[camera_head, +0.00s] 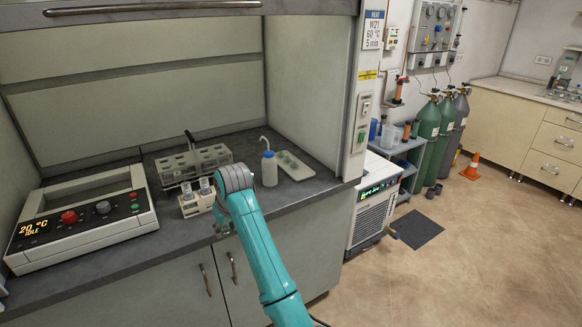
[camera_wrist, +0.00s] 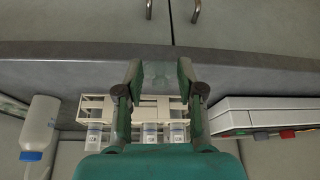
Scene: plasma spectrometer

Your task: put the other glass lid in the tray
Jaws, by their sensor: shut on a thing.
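My gripper (camera_head: 224,228) hangs over the front edge of the bench, left of my forearm. In the wrist view my gripper (camera_wrist: 160,78) is shut on a clear, faint thing, which looks like the glass lid (camera_wrist: 158,74); its outline is hard to make out. A white tray (camera_head: 304,175) lies on the bench at the right, inside the hood, with small pale round things on it. A small white rack (camera_head: 190,209) with labelled vials stands just behind my gripper. The rack also shows in the wrist view (camera_wrist: 97,102), beyond the fingers.
A blue-and-white wash bottle (camera_head: 269,170) stands between my arm and the tray. A grey rack (camera_head: 178,170) with several wells stands behind the white rack. A control unit (camera_head: 82,220) fills the bench's left side. The hood's right wall bounds the tray side.

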